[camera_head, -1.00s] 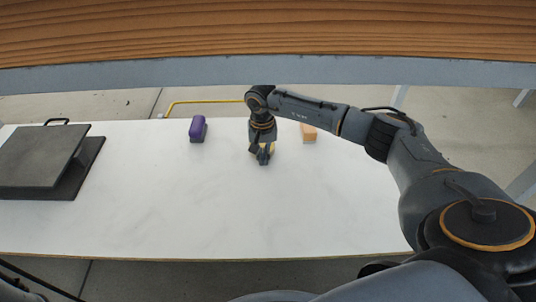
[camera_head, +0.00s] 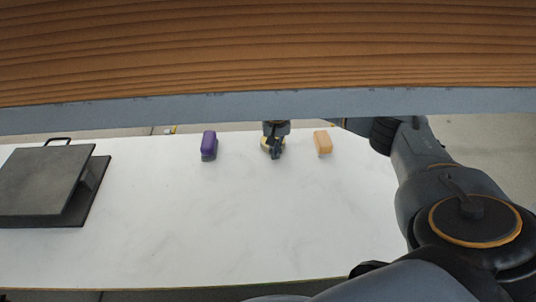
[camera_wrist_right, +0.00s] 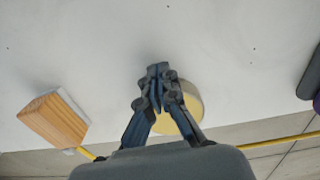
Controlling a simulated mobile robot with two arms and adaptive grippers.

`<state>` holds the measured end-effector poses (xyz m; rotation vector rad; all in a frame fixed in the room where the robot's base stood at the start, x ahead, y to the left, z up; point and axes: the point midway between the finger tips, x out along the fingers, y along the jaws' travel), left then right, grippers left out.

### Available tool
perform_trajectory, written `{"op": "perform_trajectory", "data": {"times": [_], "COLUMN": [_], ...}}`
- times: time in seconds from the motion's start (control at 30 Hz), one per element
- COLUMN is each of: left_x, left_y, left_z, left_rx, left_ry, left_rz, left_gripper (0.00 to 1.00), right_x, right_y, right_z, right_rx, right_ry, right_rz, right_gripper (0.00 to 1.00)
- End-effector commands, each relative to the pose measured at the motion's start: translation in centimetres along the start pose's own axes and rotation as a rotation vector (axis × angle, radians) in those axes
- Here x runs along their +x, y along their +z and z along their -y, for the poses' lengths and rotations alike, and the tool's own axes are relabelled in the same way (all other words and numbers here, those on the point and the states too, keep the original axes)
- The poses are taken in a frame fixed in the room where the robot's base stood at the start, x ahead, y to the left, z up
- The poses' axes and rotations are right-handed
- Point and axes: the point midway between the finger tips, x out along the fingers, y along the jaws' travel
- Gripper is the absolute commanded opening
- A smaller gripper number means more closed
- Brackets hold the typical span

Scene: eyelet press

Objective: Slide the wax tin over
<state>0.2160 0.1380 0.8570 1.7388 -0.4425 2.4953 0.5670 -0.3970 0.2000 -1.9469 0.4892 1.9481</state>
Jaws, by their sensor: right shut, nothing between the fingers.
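The wax tin (camera_head: 265,143) is a pale yellow round thing near the table's far edge, partly hidden by my right gripper. It also shows in the right wrist view (camera_wrist_right: 188,108), behind the right finger. My right gripper (camera_head: 276,156) points down on the near side of the tin, its fingers together and empty. In the right wrist view the gripper (camera_wrist_right: 157,72) has its tips just past the tin, over bare table. I cannot tell whether the fingers touch the tin. My left gripper is not in view.
A purple block-like object (camera_head: 209,142) stands left of the tin, and an orange wooden block (camera_head: 322,141) stands right. A dark plate-like press (camera_head: 42,180) is at the table's left. A wooden shelf (camera_head: 270,50) spans the top. The white table's (camera_head: 220,230) near part is clear.

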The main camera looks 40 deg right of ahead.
Motion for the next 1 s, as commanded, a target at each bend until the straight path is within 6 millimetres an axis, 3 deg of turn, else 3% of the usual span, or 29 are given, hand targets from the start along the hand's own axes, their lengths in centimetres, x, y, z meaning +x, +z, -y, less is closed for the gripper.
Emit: {"op": "perform_trajectory", "data": {"times": [0.37, 0.47, 0.8, 1.0], "left_x": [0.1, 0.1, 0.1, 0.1], "left_y": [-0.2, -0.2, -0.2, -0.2], "left_z": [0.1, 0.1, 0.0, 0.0], "left_rx": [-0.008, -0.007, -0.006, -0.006], "left_ry": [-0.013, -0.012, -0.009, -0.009], "left_rz": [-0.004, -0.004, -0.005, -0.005], "left_gripper": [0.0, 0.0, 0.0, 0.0], "right_x": [-0.5, -1.7, -8.8, -11.3], "right_y": [0.0, -0.1, -0.1, -0.1], "right_z": [0.0, 0.1, 0.0, 0.0], "right_rx": [0.0, -0.001, 0.0, 0.001], "right_ry": [0.0, -0.002, -0.002, -0.001], "right_rz": [-0.001, -0.003, -0.004, -0.001], "right_gripper": [0.0, 0.0, 0.0, 0.0]}}
